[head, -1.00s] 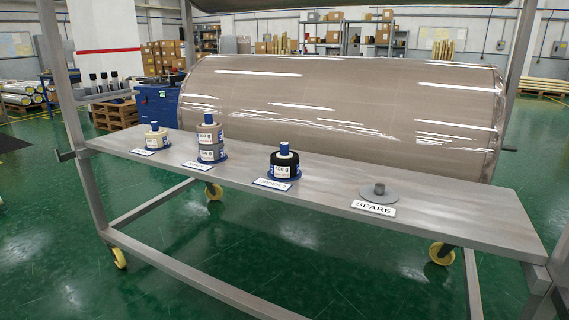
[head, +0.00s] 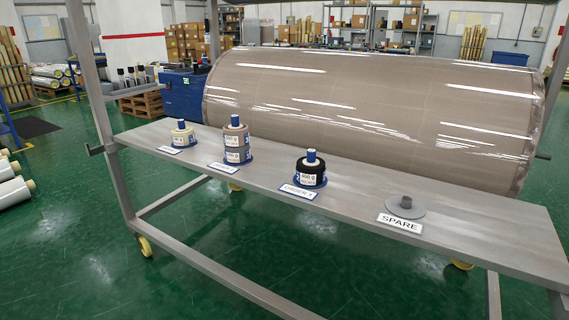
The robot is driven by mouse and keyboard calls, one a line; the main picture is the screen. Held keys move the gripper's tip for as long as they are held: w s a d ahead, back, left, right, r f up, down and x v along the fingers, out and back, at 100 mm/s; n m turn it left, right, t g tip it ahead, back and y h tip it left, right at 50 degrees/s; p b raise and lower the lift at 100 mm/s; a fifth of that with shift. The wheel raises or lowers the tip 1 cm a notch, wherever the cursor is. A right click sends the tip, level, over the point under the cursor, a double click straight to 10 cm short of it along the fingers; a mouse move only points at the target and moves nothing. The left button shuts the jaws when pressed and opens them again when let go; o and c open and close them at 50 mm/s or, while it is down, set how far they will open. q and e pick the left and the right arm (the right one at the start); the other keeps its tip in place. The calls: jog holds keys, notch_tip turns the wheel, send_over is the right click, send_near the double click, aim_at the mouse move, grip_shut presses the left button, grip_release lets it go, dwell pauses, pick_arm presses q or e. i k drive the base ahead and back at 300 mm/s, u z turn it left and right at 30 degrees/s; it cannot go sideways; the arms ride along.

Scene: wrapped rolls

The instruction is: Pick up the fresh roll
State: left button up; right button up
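Small labelled rolls stand on blue-based holders with blue posts along a grey shelf (head: 355,211). A short cream roll (head: 182,137) is at the left. Right of it are two grey rolls, an upper one (head: 236,139) stacked on a lower one (head: 237,156). A black roll (head: 311,174) is near the middle. A grey holder with a short stub (head: 405,205) stands empty behind a "SPARE" sign (head: 399,223). I cannot tell which roll is the fresh one. Neither of my grippers is in view.
A large wrapped brown roll (head: 370,115) lies behind the shelf. The shelf frame has uprights, including a left one (head: 103,130), and yellow casters. A blue box (head: 186,95) stands behind at left. Green floor in front is clear.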

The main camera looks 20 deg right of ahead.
aim_at(311, 170)
jog(key=u, duration=0.4)
jog(key=i, duration=0.95)
jog(key=z, duration=0.05)
